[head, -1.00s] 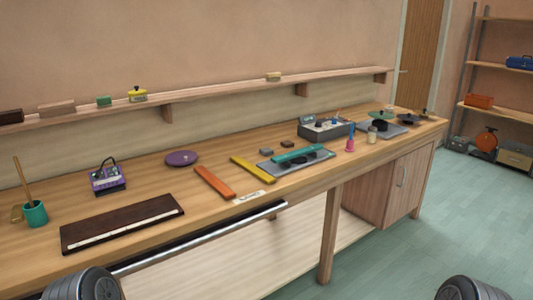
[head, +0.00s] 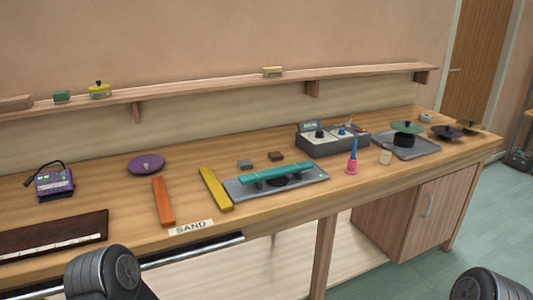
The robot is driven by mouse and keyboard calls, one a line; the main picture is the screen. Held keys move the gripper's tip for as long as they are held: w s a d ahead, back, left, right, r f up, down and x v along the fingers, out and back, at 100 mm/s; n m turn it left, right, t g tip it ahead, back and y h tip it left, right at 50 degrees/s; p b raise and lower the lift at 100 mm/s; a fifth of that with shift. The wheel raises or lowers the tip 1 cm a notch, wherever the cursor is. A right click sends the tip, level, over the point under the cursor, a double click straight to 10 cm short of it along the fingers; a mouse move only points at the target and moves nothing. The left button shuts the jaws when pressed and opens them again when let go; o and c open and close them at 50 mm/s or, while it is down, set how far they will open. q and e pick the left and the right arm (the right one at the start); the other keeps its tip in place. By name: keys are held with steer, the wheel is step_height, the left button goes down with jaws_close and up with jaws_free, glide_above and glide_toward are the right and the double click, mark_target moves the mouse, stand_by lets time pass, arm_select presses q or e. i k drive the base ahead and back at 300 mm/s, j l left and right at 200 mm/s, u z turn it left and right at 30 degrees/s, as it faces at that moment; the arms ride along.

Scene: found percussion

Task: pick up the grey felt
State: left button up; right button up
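A small grey block (head: 245,164), which looks like the grey felt, lies on the workbench (head: 120,218) behind the grey tray and right of the yellow bar. It lies flat, and nothing covers it. A similar small brown block (head: 276,156) lies just to its right, a little apart. Neither of my grippers shows. Only dark rounded parts of my arms show at the bottom left and bottom right, well short of the grey block.
Right of the yellow bar (head: 216,188), a grey tray (head: 310,181) holds a teal bar (head: 275,172) on dark supports. A two-knob box (head: 332,142) stands behind right. A pink-and-blue tool (head: 352,158) stands upright. An orange bar (head: 163,201) and purple disc (head: 146,163) lie left.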

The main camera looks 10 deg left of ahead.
mark_target(243, 164)
steer(key=i+l, duration=0.2)
steer(key=l, duration=0.15)
steer(key=i+l+u, duration=0.1)
steer(key=l, duration=0.25)
steer(key=i+l, duration=0.25)
steer(key=i+l+u, duration=0.1)
steer(key=l, duration=0.35)
steer(key=i+l, duration=0.2)
steer(key=l, duration=0.15)
steer(key=i+l+u, duration=0.1)
steer(key=l, duration=0.25)
steer(key=i+l, duration=0.2)
steer(key=l, duration=0.2)
steer(key=u, duration=0.05)
